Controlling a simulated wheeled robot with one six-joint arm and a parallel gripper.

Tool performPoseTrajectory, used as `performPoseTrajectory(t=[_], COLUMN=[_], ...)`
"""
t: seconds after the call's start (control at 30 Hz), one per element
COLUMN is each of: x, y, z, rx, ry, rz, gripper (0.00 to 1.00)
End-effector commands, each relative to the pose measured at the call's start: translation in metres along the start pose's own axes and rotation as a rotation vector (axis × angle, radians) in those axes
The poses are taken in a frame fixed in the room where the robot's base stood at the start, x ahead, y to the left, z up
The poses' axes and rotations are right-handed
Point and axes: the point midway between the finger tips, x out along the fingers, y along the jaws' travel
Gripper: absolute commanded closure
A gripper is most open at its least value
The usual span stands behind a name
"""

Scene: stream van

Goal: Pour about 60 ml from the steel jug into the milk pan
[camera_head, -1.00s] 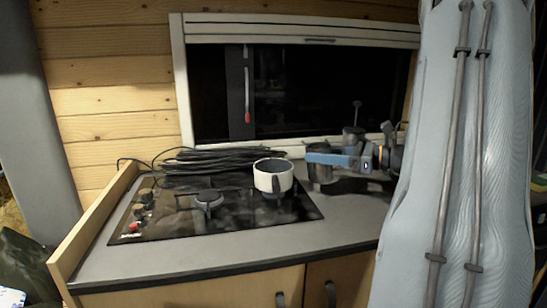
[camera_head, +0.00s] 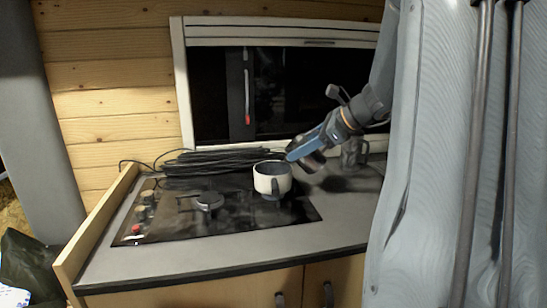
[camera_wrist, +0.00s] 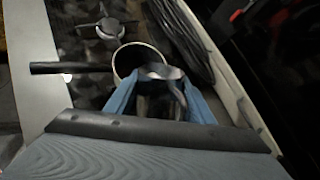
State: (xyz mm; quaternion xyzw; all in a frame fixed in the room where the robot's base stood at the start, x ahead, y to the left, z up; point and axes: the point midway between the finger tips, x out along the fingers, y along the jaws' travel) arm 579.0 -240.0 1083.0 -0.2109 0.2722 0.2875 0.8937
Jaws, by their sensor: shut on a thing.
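The milk pan (camera_head: 272,186) is a small cream-white pan with a dark inside, upright at the right end of the black hob. In the wrist view the pan (camera_wrist: 119,65) has a dark handle pointing left. My gripper (camera_head: 299,152) is shut on the steel jug (camera_head: 314,162), just right of and above the pan. The jug is tilted. In the wrist view the jug (camera_wrist: 160,98) sits between my blue fingers and overlaps the pan's near rim. I cannot see any liquid stream or the levels inside.
A second metal vessel (camera_head: 353,152) stands on the counter behind my gripper. A coil of black cable (camera_head: 215,162) lies behind the hob (camera_head: 165,222), under the window. The counter's front strip (camera_head: 220,247) is clear.

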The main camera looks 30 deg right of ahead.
Motion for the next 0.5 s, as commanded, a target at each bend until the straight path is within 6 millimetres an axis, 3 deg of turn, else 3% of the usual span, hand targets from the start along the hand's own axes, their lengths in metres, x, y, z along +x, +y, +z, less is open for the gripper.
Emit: performPoseTrajectory(t=[0.5], x=[-0.0009], y=[-0.0002], z=[0.0083], rx=[-0.048], ry=[0.117], rz=[-0.006], gripper=[0.83])
